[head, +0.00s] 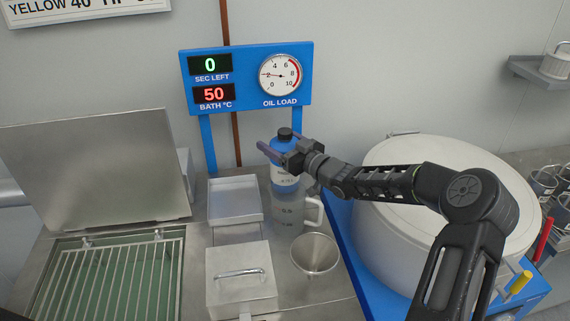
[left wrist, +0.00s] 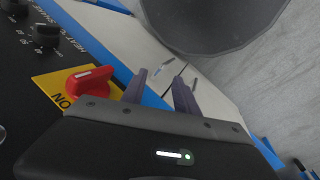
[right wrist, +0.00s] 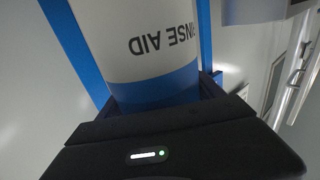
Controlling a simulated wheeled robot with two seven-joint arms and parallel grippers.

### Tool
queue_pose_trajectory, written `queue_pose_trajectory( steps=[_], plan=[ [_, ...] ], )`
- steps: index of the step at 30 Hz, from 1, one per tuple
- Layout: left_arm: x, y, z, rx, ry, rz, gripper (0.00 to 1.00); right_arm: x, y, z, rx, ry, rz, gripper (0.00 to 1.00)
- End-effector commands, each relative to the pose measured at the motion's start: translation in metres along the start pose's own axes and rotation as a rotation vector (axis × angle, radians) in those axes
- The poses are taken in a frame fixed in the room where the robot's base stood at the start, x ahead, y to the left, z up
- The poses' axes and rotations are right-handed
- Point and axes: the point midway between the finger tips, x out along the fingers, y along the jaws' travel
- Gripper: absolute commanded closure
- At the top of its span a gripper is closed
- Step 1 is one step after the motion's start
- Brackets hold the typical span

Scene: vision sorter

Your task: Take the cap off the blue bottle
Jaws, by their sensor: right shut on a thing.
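The blue bottle (head: 284,178) is upright at the back of the counter, with a black cap (head: 285,134) on its top. Its white label reads rinse aid in the right wrist view (right wrist: 150,40). My right gripper (head: 283,151) is shut around the bottle's upper body, below the cap. I cannot tell whether the bottle's base touches the counter. The cap is out of the right wrist view. My left gripper (left wrist: 160,88) is open with nothing between its fingers. It is outside the head view.
A clear measuring jug (head: 290,218) and a steel funnel (head: 315,254) stand in front of the bottle. A steel tray (head: 235,182) is to the left. A large white drum (head: 385,235) is to the right. A red knob (left wrist: 90,80) is beside my left gripper.

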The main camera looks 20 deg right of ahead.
Motion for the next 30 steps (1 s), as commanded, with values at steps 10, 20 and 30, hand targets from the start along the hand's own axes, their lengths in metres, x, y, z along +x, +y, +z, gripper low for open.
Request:
queue_pose_trajectory(
  steps=[10, 20, 30],
  plan=[
    [0.0, 0.0, 0.0, 0.0, 0.0, 0.0, 0.64, 0.0, 0.0002, 0.0, 0.0, 0.0, 0.0, 0.77],
    [-0.0003, 0.0001, 0.0, 0.0, 0.0, 0.0, 0.64, 0.0007, -0.0001, -0.0035, -0.002, 0.006, -0.001, 0.96],
    [-0.003, 0.001, 0.0004, 0.0, -0.001, -0.001, 0.64, 0.0008, -0.0004, -0.0087, -0.003, 0.006, -0.001, 0.96]
  ],
)
